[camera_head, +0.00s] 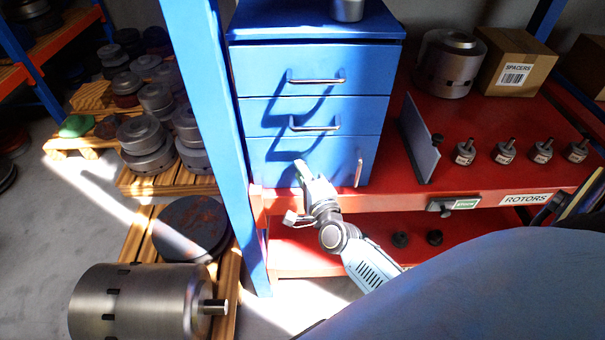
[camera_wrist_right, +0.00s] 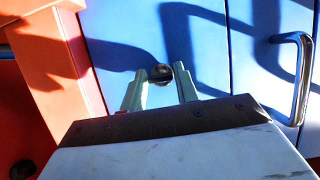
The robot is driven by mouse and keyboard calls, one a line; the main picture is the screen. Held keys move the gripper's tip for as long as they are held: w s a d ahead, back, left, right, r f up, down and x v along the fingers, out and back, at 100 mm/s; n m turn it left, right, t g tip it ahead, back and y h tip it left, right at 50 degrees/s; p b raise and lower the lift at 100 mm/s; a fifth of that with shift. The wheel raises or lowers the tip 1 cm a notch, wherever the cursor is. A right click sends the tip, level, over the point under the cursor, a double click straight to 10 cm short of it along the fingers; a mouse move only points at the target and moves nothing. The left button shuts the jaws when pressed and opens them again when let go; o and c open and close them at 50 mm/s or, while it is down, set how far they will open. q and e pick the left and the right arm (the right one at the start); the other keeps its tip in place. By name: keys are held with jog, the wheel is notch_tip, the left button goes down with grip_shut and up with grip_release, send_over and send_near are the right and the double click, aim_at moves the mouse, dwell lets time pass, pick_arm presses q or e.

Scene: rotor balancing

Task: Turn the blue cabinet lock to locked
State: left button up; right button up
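The blue cabinet (camera_head: 275,68) stands on the red bench, with two drawers above a lower door. The door has an upright handle (camera_head: 359,172) at its right; this handle also shows in the right wrist view (camera_wrist_right: 302,80). The lock, a small round dark metal knob (camera_wrist_right: 160,73), is on the blue front in the right wrist view. My right gripper (camera_head: 304,170) is at the door's lower left and hides the lock in the head view. In the wrist view its fingers (camera_wrist_right: 161,82) are apart, one either side of the knob; contact is unclear. My left gripper is not in view.
A blue rack post (camera_head: 215,110) stands just left of the cabinet. A grey upright plate (camera_head: 419,140) and several small rotors (camera_head: 465,152) are on the bench to the right. A large metal cylinder (camera_head: 140,303) is at the lower left.

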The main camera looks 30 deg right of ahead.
jog(key=o, duration=0.3)
jog(key=shift+o, duration=0.2)
jog(key=s+a, duration=0.2)
jog(key=s, duration=1.1)
jog(key=shift+b, duration=0.4)
jog(key=shift+s, duration=0.1)
